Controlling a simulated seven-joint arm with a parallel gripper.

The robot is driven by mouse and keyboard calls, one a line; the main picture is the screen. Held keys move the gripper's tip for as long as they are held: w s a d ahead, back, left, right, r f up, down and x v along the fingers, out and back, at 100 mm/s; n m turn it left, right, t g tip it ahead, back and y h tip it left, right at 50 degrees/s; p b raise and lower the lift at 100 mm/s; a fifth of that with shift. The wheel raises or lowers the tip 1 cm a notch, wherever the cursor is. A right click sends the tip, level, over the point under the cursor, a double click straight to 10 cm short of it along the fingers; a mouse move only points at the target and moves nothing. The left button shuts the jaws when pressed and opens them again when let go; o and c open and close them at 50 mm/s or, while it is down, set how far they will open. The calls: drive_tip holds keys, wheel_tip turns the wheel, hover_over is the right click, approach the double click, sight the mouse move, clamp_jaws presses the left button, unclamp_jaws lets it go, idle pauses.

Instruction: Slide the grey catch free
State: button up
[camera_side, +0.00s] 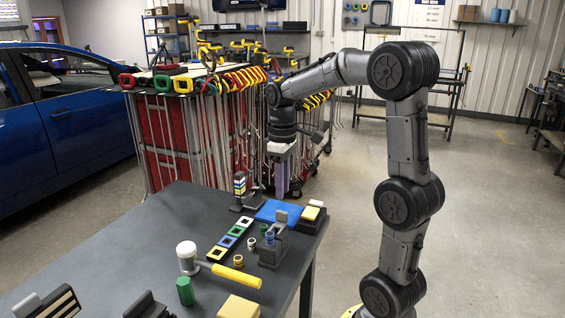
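My gripper (283,190) points down above the far part of the dark table (165,225), with purple-grey fingers. The gap between the fingertips is too small to make out. A grey upright fixture (272,252) stands on the table below and slightly left of it, with a blue ringed part on it. It may carry the grey catch, but I cannot pick the catch out for sure. Another small dark stand (240,190) with striped blocks is to the left of my gripper. No contact between my gripper and either fixture can be made out.
A blue mat (268,211), a row of coloured square frames (228,241), a white-headed mallet with a yellow handle (235,276), a green cylinder (185,291) and a yellow block (239,307) are on the table. A red rack of hooked rods (170,140) stands behind.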

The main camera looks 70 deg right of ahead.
sight(282, 211)
wheel_tip(282, 211, up, 7)
drive_tip(key=shift+r, duration=0.2)
drive_tip(key=shift+a, duration=0.1)
idle(0.4)
drive_tip(key=s+a+r+n+t, duration=0.1)
drive_tip(key=s+a, duration=0.2)
drive_tip(key=a, duration=0.3)
drive_tip(key=s+a+r+n+t, duration=0.1)
drive_tip(key=s+a+n, duration=0.15)
drive_tip(key=a, duration=0.35)
drive_tip(key=s+a+f+m+t, duration=0.3)
drive_tip(key=s+a+f, duration=0.2)
drive_tip(key=f, duration=0.3)
drive_tip(key=shift+s+f+t, duration=0.2)
drive_tip(key=shift+s+t, duration=0.1)
drive_tip(key=shift+s, duration=0.5)
drive_tip(key=shift+m, duration=0.25)
